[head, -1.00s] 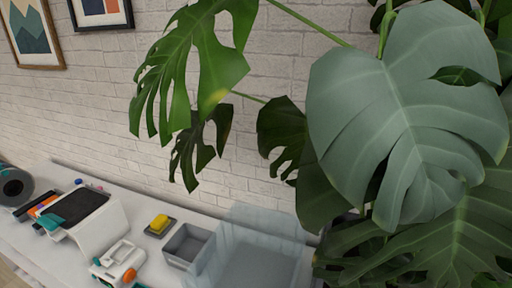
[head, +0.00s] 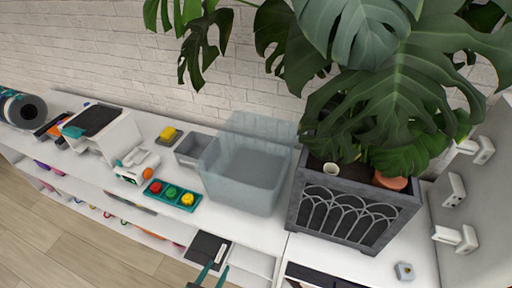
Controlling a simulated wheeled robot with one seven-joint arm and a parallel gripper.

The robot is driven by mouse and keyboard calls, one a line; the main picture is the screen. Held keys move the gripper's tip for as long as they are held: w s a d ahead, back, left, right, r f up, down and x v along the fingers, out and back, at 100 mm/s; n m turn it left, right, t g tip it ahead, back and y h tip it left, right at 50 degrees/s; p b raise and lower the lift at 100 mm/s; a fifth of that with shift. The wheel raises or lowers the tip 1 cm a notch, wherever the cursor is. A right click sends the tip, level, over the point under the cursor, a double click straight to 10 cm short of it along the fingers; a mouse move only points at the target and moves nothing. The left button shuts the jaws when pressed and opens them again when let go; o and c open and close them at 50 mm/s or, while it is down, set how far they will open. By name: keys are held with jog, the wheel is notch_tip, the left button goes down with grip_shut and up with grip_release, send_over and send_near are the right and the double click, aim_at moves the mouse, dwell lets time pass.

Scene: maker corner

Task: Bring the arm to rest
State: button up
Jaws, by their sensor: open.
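Two slim teal-edged fingers, which look like my gripper (head: 213,271), reach up from the bottom edge of the head view, left of centre. They stand apart with nothing seen between them. They show in front of a black panel (head: 207,248) at the front of the white unit. The rest of my arm is out of frame, so its pose cannot be told.
A white worktop (head: 262,228) runs along a brick wall. On it stand a clear bin (head: 245,170), a grey box (head: 190,148), a teal tray (head: 171,196) with coloured pieces, a white-orange device (head: 136,167) and a dark planter (head: 350,212) with large leaves spreading above.

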jog(key=s+d+r+n+t+y, duration=0.1)
jog(key=s+d+r+n+t, duration=0.25)
jog(key=d+r+n, duration=0.35)
jog(key=s+d+r+n+t+y, duration=0.1)
jog(key=s+d+r+n+t, duration=0.1)
jog(key=s+d+r+n, duration=0.4)
jog(key=s+d+r+n+g+y, duration=0.1)
jog(key=s+r+n, duration=0.6)
jog(key=n, duration=0.6)
jog(key=s+d+r+n+g+y, duration=0.1)
jog(key=s+r+n+g, duration=0.1)
jog(key=s+r+n, duration=0.5)
jog(key=s+n, duration=0.3)
jog(key=n, duration=0.3)
jog(key=shift+d+r+y, duration=0.25)
jog(key=shift+r+y, duration=0.05)
jog(key=shift+r, duration=0.05)
jog(key=c, duration=0.4)
jog(key=shift+s, duration=0.1)
